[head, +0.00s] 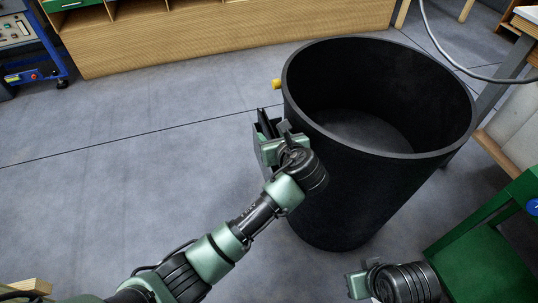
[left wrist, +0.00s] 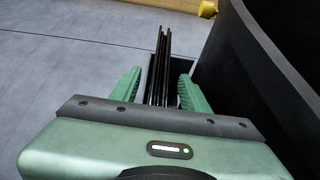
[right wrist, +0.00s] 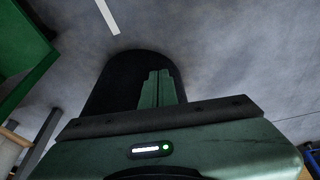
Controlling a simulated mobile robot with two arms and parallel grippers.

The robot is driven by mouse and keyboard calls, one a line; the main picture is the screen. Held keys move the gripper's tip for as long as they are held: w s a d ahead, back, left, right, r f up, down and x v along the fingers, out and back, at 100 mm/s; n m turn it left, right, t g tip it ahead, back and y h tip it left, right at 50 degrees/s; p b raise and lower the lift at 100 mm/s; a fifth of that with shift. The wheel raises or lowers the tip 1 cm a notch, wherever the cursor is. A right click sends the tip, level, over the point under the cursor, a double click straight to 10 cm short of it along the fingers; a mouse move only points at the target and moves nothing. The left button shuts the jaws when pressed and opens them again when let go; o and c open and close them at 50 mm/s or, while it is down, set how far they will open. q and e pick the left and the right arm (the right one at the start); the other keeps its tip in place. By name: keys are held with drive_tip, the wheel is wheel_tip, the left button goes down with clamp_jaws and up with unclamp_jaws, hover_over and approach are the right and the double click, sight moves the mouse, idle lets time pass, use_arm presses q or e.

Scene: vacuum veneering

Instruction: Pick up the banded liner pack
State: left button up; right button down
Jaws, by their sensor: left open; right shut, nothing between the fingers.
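The liner pack looks to be the several thin black upright sheets (left wrist: 160,68) in the left wrist view; I cannot make out a band. They show as a small dark shape (head: 262,122) beside the large black drum (head: 345,190) in the head view. My left gripper (left wrist: 158,90) is open, with a green finger on each side of the sheets. I cannot tell whether either finger touches them. Their lower part is hidden by the gripper body. My right gripper (right wrist: 160,88) is shut and empty; it also shows at the bottom of the head view (head: 356,284).
The drum is open-topped, close to the right of my left gripper, with a yellow fitting (head: 277,84) on its side. A green structure (head: 480,265) stands at the lower right. A wooden cabinet (head: 200,35) stands behind. The grey floor at left is clear.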

use_arm(q)
drive_tip(key=b+x, duration=0.2)
drive_tip(key=shift+w+f+b, duration=0.1)
drive_tip(key=shift+f+b, duration=0.05)
drive_tip(key=shift+b, duration=0.25)
clamp_jaws()
use_arm(e)
drive_tip(key=w+a+r+t, duration=0.1)
drive_tip(key=w+r+t, duration=0.1)
drive_tip(key=w, duration=0.3)
drive_tip(key=w+a+r+t+y, duration=0.1)
drive_tip(key=w+a+r+t, duration=0.1)
drive_tip(key=w+t, duration=0.2)
drive_tip(key=shift+w+a+r+y, duration=0.3)
drive_tip(key=shift+w+r, duration=0.1)
drive_tip(key=shift+w, duration=0.65)
